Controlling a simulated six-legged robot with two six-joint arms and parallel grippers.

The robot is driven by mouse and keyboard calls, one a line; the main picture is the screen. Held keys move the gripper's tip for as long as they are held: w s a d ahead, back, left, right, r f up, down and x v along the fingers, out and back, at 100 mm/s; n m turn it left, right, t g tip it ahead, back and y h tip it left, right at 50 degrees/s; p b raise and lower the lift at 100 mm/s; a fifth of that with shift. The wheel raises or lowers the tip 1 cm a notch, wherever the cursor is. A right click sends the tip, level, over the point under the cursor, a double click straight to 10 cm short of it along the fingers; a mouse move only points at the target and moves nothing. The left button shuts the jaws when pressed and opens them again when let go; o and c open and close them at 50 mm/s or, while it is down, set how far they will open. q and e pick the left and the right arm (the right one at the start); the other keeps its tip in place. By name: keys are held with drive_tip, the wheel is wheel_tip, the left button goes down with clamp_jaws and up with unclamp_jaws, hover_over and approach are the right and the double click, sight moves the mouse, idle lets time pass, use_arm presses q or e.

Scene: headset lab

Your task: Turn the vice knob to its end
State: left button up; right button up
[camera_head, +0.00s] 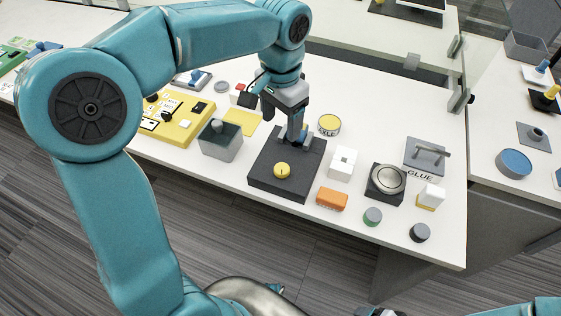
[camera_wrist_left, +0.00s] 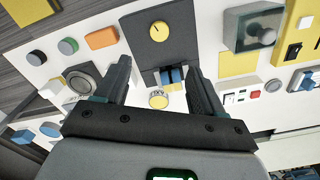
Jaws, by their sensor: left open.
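The vice is a dark square base (camera_head: 262,183) on the white table, with a round yellow knob (camera_head: 282,170) on top that bears a dark mark. In the left wrist view the knob (camera_wrist_left: 159,31) is at the top centre, and blue blocks (camera_wrist_left: 171,77) sit at the base's other end. My left gripper (camera_head: 295,138) points down over that blue end, behind the knob. In the left wrist view my left gripper (camera_wrist_left: 159,66) has its fingers wide apart with nothing held, and the knob lies beyond the fingertips, untouched. Of my right arm only pieces show at the bottom edge.
A grey clear-topped box (camera_head: 220,140) stands left of the vice, beside a yellow panel (camera_head: 177,121). To the right are an orange block (camera_head: 332,199), a white block (camera_head: 342,164) and a round silver dial (camera_head: 388,179). A yellow-topped tin (camera_head: 329,124) is behind.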

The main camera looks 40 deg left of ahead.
sight(282, 168)
use_arm(q)
wheel_tip(282, 168, down, 16)
drive_tip(key=shift+w+d+f+b, duration=0.1)
drive_tip(key=shift+b, duration=1.15)
drive_tip(key=c, duration=1.1)
drive_tip(key=shift+o, duration=0.2)
